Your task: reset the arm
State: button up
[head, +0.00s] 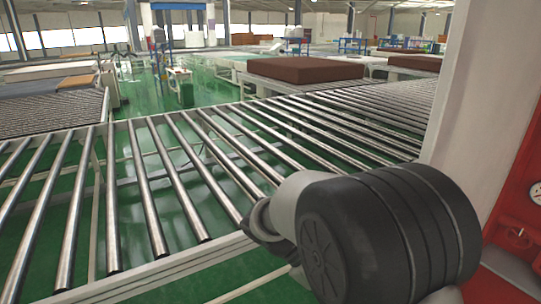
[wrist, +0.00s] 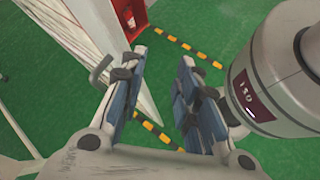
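My gripper (wrist: 162,80) shows in the wrist view with its two blue-padded fingers apart. Nothing is between them; green floor and a yellow-and-black line show through the gap. In the head view my arm's large dark joint fills the lower right, in front of the roller conveyor (head: 150,190). The gripper's fingers cannot be made out there. A brown mattress (head: 305,69) lies flat on a conveyor further back, well apart from my arm.
A white pillar (head: 490,100) stands close on the right, with a red cabinet (head: 525,200) beside it. In the wrist view, a red box with an extinguisher (wrist: 128,16) adjoins a white panel (wrist: 85,40). Another brown mattress (head: 415,62) lies at the back right.

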jog(key=s+a+r+m+t+y, duration=0.1)
jog(key=s+r+m+t+y, duration=0.2)
jog(key=s, duration=0.4)
jog(key=s+a+r+m+t+y, duration=0.2)
jog(key=s+r+m+t+y, duration=0.1)
jog(key=s+m+t+y, duration=0.2)
jog(key=s+m+y, duration=0.2)
jog(key=s, duration=0.1)
jog(key=shift+s+a+m, duration=0.15)
jog(key=shift+a+m, duration=0.15)
jog(key=shift+r, duration=0.1)
